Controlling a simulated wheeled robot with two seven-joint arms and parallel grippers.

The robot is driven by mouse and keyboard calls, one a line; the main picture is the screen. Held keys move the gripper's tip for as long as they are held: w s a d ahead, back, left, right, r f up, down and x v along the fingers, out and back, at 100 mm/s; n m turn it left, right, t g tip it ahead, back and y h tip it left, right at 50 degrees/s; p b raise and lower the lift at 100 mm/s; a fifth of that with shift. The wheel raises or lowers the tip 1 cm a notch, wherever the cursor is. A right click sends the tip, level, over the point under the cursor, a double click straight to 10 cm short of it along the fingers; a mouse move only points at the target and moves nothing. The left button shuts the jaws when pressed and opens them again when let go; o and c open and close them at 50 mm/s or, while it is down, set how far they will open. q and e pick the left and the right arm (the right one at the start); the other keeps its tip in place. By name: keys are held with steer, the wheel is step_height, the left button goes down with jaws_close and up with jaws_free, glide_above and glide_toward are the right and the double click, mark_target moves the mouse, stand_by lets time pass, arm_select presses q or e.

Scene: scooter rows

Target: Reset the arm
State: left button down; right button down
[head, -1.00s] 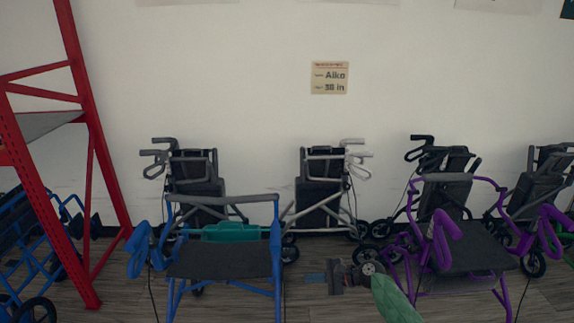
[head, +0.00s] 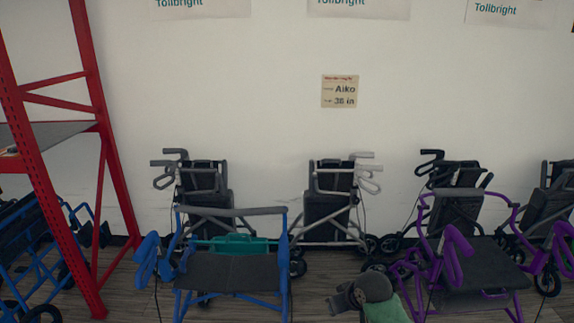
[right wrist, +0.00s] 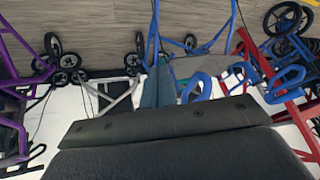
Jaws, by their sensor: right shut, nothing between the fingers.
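The task names no object apart from my arm. In the head view, my right arm comes in at the bottom, right of centre, with its dark grey wrist (head: 365,290) bent and a green sleeve-like link below it. It is between the blue walker and the purple walker, in front of them. My right gripper (right wrist: 158,88) shows in the right wrist view as narrow blue-grey fingers beyond a large dark housing; it is shut and empty. In the head view its fingertips cannot be made out. My left gripper is not in view.
A blue walker (head: 235,271) with a teal bag (head: 232,244) stands left of my arm, a purple walker (head: 465,266) right. Folded walkers (head: 328,207) line the white wall. A red rack (head: 45,195) stands at left. A sign (head: 340,91) reads Aiko, 36 in.

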steer(key=s+d+m+h, duration=0.1)
steer(key=s+d+h, duration=0.15)
steer(key=s, duration=1.45)
steer(key=s+f+g, duration=0.1)
steer(key=s+f, duration=0.2)
steer(key=s, duration=0.3)
steer(key=s+a+f+m+g, duration=0.1)
steer(key=s+f, duration=0.2)
steer(key=s, duration=0.4)
steer(key=s+f+g, duration=0.1)
steer(key=s+f, duration=0.3)
steer(key=s, duration=0.2)
steer(key=shift+s+a, duration=0.35)
steer(key=shift+a, duration=0.05)
steer(key=shift+f, duration=0.1)
